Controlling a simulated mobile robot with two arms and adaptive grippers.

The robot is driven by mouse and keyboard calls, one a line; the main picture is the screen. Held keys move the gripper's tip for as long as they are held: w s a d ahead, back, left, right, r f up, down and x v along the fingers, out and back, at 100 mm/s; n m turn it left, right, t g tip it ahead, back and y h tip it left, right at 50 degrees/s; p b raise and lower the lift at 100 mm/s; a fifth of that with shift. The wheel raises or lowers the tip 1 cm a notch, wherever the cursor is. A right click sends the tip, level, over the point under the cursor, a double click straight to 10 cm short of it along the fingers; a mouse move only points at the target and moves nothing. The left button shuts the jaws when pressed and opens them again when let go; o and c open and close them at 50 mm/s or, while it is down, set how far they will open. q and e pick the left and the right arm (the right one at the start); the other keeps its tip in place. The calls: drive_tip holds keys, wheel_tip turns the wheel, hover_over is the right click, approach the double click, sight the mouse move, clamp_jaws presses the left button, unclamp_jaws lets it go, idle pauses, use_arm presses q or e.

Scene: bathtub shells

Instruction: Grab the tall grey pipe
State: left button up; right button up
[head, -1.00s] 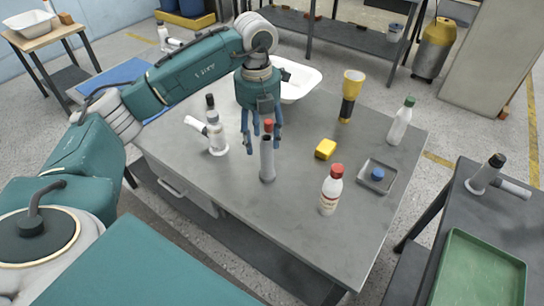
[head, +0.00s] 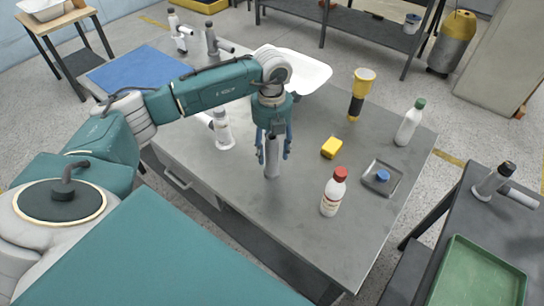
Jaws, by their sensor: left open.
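The tall grey pipe (head: 272,164) stands upright on the grey table (head: 310,240), near its middle. My left gripper (head: 272,155) points down from above with its fingers open on both sides of the pipe. The pipe's upper end is hidden behind the gripper. I cannot tell whether any finger touches the pipe. My right gripper is out of view.
A white bottle with a red cap (head: 333,192) stands right of the pipe, with a yellow block (head: 331,148) behind it. A yellow-black flashlight (head: 360,95), a green-capped bottle (head: 410,123) and a small tray (head: 394,191) are further right.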

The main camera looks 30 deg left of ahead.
use_arm(q)
drive_tip(key=shift+f, duration=1.15)
drive_tip(key=c, duration=1.2)
drive_tip(key=shift+c, duration=0.4)
drive_tip(key=shift+r, duration=0.1)
